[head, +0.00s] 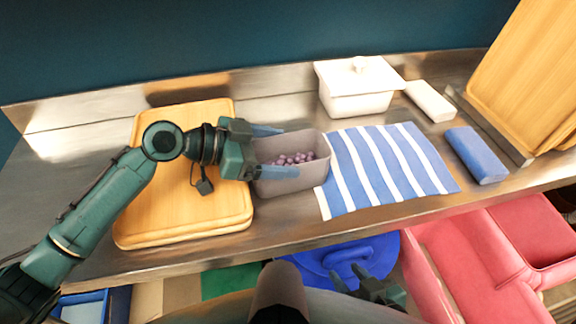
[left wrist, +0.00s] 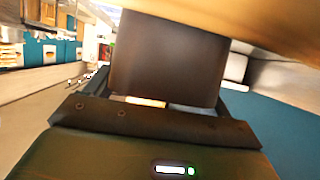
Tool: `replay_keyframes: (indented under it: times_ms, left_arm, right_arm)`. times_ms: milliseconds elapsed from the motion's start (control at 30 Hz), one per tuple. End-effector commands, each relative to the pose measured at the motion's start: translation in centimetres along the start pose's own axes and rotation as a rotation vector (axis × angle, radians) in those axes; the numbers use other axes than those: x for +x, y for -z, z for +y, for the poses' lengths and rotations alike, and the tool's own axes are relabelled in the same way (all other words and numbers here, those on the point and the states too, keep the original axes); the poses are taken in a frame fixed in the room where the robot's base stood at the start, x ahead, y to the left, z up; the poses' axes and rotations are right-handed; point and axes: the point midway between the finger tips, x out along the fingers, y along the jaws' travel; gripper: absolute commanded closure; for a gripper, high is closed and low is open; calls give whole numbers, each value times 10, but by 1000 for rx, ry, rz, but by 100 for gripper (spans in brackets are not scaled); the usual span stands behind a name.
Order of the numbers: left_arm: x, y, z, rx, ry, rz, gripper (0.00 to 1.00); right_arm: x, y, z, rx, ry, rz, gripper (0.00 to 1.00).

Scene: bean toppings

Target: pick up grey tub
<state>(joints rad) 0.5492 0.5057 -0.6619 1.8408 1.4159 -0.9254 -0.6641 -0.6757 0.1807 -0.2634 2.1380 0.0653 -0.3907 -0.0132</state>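The grey tub (head: 295,181) stands on the steel counter, right of the wooden boards, with purple beans (head: 291,159) inside. My left gripper (head: 272,151) reaches in from the left, with one finger along the tub's far side and one along its near side. In the left wrist view the tub (left wrist: 168,60) is a dark block between the fingers, close to both. I cannot tell whether the fingers press on it. My right gripper (head: 352,279) is low in front of the counter, its fingers apart and empty.
Stacked wooden boards (head: 215,212) lie under my left forearm. A blue-striped cloth (head: 385,170) is right of the tub. A white lidded pot (head: 352,95) stands behind, with a white block (head: 430,101) and blue block (head: 476,155) to the right. A blue round lid (head: 335,258) is below the counter.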

Motion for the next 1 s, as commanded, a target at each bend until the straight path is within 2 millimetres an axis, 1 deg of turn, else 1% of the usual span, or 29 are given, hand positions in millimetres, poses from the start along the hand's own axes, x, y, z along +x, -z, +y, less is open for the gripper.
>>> replay_keyframes:
  times_ms: [33, 67, 367, 567, 667, 767, 1000]
  left_arm:
    - [0, 0, 0, 0, 0, 0, 22]
    - [0, 0, 0, 0, 0, 0, 25]
    - [0, 0, 0, -1, 0, 0, 49]
    - [-1, 2, 0, 1, 1, 3, 50]
    - [-2, 6, 0, 2, 1, 4, 50]
    - [-7, 17, -1, 6, 1, 4, 50]
    - [-26, 62, 0, 8, 2, 5, 50]
  right_arm:
    - [0, 0, 0, -1, 1, 0, 64]
    - [0, 0, 0, -2, 1, 0, 64]
    - [0, 1, 0, -2, 2, 1, 64]
    - [0, 1, 0, -2, 2, 2, 64]
    - [0, 2, 0, -2, 1, 3, 64]
    - [0, 2, 0, 0, 1, 4, 64]
    - [1, 3, -1, 8, -1, 7, 64]
